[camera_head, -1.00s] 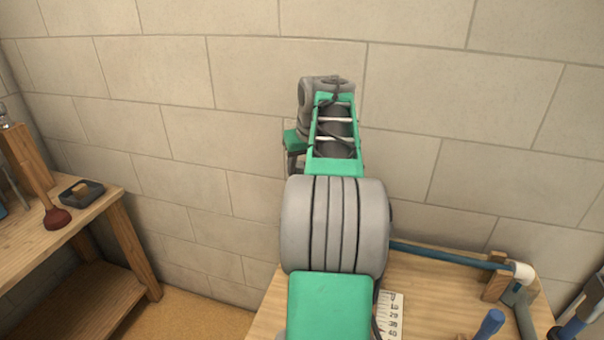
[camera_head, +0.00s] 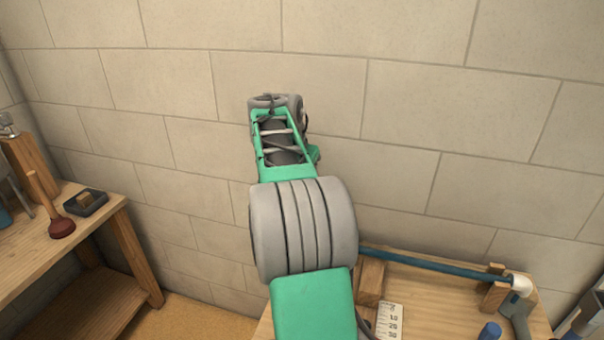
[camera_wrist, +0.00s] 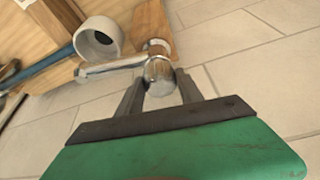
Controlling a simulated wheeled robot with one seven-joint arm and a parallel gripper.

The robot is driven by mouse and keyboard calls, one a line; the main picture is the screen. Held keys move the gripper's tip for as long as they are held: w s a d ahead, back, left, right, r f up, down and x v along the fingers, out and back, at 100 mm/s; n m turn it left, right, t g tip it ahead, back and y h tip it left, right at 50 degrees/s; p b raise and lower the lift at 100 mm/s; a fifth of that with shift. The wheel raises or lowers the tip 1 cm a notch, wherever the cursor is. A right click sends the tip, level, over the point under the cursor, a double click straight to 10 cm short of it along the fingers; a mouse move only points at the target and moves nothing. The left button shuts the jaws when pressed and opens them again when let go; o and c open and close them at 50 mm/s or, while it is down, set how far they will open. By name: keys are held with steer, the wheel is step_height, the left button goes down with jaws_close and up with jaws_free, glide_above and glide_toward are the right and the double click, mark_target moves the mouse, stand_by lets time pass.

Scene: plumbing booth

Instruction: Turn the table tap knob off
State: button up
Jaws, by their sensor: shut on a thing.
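The tap knob (camera_wrist: 159,72), rounded and shiny silver, is at the top middle of the wrist view, at the end of a chrome tap pipe (camera_wrist: 112,67). My gripper (camera_wrist: 161,88) is shut on the knob, with one dark finger on each side of it. My arm hides the tap and the gripper in the head view.
A white pipe end (camera_wrist: 98,40) is close to the left of the knob. A wooden table (camera_head: 430,308) carries a blue pipe (camera_head: 430,262) and a wooden block (camera_head: 369,281). A bench with a plunger (camera_head: 60,226) stands left. A block wall (camera_head: 420,120) is behind.

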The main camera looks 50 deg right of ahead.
steer(key=shift+m, duration=0.4)
steer(key=o, duration=1.4)
steer(key=p+v, duration=0.1)
steer(key=v, duration=0.6)
steer(key=shift+a+r+p, duration=0.15)
steer(key=shift+r+p, duration=0.2)
steer(key=shift+p, duration=0.05)
steer(key=shift+a, duration=0.1)
